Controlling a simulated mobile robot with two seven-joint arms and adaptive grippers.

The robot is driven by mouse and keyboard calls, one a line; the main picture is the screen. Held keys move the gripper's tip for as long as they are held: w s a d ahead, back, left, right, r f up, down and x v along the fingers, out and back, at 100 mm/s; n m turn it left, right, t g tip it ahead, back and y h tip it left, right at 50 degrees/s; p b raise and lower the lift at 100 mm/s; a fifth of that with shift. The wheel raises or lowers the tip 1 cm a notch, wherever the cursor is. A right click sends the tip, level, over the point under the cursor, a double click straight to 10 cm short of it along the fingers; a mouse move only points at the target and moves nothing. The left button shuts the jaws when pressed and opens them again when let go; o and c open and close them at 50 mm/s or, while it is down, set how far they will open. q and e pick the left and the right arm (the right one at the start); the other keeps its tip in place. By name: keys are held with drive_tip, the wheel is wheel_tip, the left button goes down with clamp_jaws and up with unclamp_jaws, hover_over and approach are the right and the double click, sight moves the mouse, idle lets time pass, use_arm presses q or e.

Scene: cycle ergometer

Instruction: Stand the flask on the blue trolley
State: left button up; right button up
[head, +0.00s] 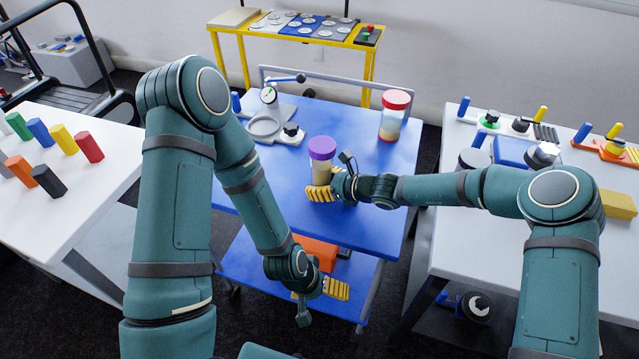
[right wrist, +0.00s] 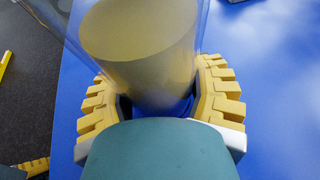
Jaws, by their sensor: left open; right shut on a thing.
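The flask (head: 322,172), a clear vessel with tan contents and a purple lid, is upright over the front part of the blue trolley's top (head: 345,123). My right gripper (head: 321,193) is shut on it low down, with yellow fingers on both sides. The right wrist view shows the flask (right wrist: 140,45) between the fingers, with blue surface around it. I cannot tell whether its base touches the trolley. My left gripper (head: 335,289) is open and empty, lower down in front of the trolley, near its lower shelf.
A red-lidded jar (head: 394,115) stands at the back right of the trolley top. A grey device with a dial (head: 268,95) stands at the back left. An orange object (head: 315,252) is on the lower shelf. White tables (head: 60,200) flank the trolley. The front left top is clear.

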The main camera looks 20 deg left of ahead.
drive_tip(key=o, duration=1.4)
drive_tip(key=shift+s+d+f, duration=0.1)
drive_tip(key=shift+s+f, duration=0.05)
drive_tip(key=shift+f, duration=0.3)
drive_tip(key=shift+s+d+f, duration=0.1)
drive_tip(key=shift+s+f, duration=0.05)
drive_tip(key=shift+f, duration=0.25)
drive_tip(key=shift+c, duration=0.2)
drive_tip(key=shift+r, duration=0.1)
drive_tip(key=shift+w+a+r+p, duration=0.1)
drive_tip(key=shift+a+r+p, duration=0.05)
drive_tip(key=shift+r+p, duration=0.45)
drive_tip(key=v, duration=0.4)
drive_tip(key=p+v, duration=0.1)
drive_tip(key=v, duration=0.3)
drive_tip(key=p+v, duration=0.1)
drive_tip(key=v, duration=0.3)
drive_tip(key=shift+w+r, duration=0.25)
drive_tip(key=shift+r, duration=0.05)
